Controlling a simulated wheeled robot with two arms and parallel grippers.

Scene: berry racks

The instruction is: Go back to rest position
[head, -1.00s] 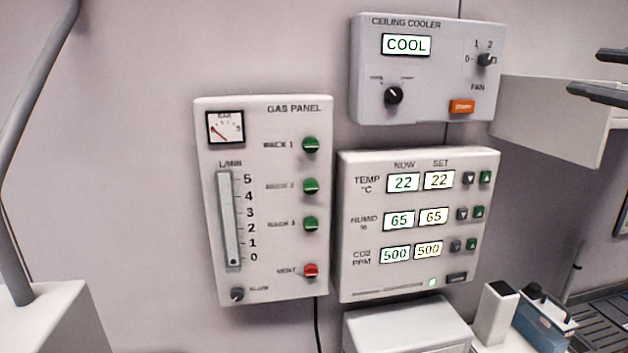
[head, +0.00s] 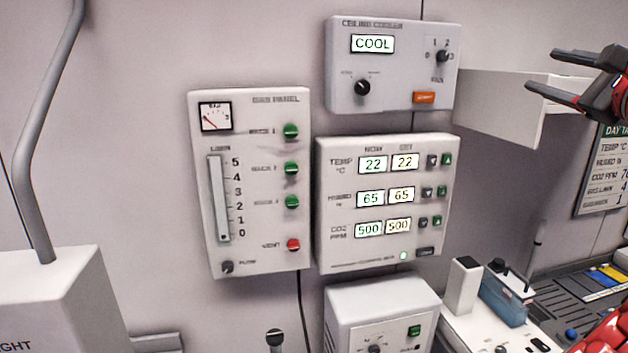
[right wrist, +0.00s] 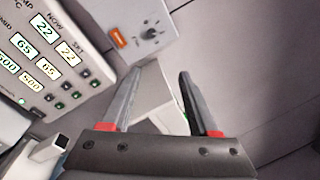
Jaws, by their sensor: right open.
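My right gripper (head: 540,72) is at the upper right of the head view, its dark fingers pointing left in front of a white wall box (head: 510,108). In the right wrist view its two fingers (right wrist: 158,88) are apart with nothing between them. It is clear of the ceiling cooler panel (head: 393,65), which reads COOL. The gas panel (head: 250,260) hangs on the wall at the left. The climate panel (head: 385,255) beside it reads 22, 65 and 500 in both columns. My left gripper is not in view.
A white unit (head: 380,300) sits below the climate panel. A blue device (head: 505,298) and a small white block (head: 462,287) stand on the bench at the lower right. A grey pipe (head: 45,130) rises at the left. A notice board (head: 605,170) hangs at the right.

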